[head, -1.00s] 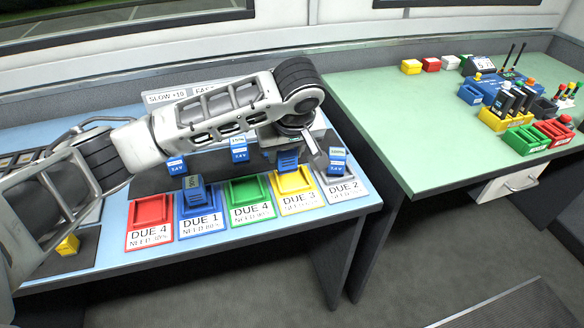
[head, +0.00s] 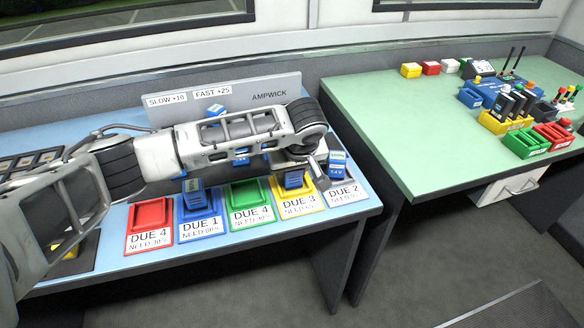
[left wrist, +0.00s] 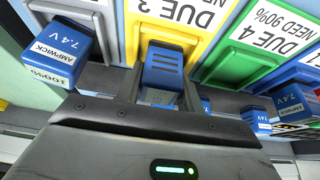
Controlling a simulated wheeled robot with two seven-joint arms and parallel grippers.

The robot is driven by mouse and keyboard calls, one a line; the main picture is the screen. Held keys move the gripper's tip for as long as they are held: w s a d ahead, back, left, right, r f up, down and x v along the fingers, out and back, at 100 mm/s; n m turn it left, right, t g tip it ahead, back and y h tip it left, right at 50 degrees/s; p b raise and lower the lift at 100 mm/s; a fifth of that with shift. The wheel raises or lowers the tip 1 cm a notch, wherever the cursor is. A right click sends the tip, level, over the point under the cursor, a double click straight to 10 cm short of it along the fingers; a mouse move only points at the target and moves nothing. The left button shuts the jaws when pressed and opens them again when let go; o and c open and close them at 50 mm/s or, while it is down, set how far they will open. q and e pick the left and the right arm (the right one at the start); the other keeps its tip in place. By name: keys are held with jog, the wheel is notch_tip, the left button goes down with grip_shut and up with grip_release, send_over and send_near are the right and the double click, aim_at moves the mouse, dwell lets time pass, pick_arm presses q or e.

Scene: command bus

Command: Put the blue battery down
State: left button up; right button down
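A blue battery (head: 294,180) is over the yellow DUE 3 tray (head: 315,201), upright, with its lower end at the tray's recess. My left gripper (left wrist: 164,75) has one finger on each side of this battery and appears shut on it; the battery also shows in the left wrist view (left wrist: 162,68). Whether its bottom touches the tray floor is hidden. In the head view my arm covers much of the gripper. My right gripper is in neither view.
Other blue batteries stand in the DUE 1 tray (head: 194,194) and DUE 2 tray (head: 337,163). The red tray (head: 150,213) and green tray (head: 249,200) are empty. A sign panel (head: 269,97) stands behind. A green table (head: 400,130) is to the right.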

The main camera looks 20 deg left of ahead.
pick_arm(q)
jog(key=o, duration=0.4)
jog(key=shift+c, duration=0.2)
jog(key=v, duration=1.2)
jog(key=shift+r, duration=0.25)
